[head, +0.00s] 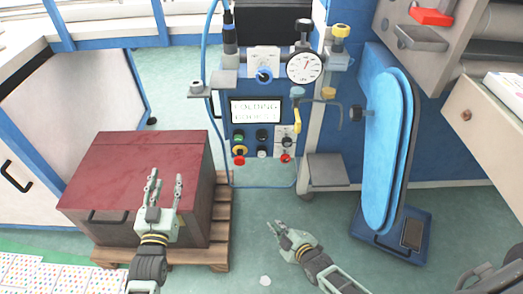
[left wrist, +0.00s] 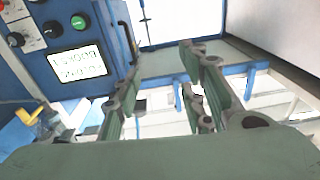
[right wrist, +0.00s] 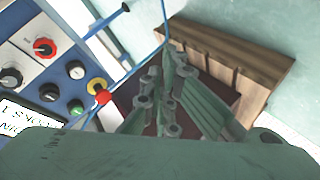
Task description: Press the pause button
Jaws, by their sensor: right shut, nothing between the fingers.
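The control panel (head: 224,170) carries a display (head: 258,110) and several buttons and knobs. They include a green button (head: 238,136), a black knob (head: 262,134), a red button on a yellow collar (head: 239,151) and a red knob (head: 285,157). No label marks one as pause. The red-on-yellow button also shows in the right wrist view (right wrist: 101,94), beside the green button (right wrist: 77,108). My left gripper (head: 166,180) is open and empty above the dark red box. My right gripper (head: 279,232) is shut and empty, below and in front of the panel, apart from it.
The dark red box (head: 140,165) sits on a wooden pallet (head: 222,215) left of the panel. A pressure gauge (head: 304,66) and a yellow-handled lever (head: 297,118) stand out above the controls. A blue padded board (head: 385,150) stands at right.

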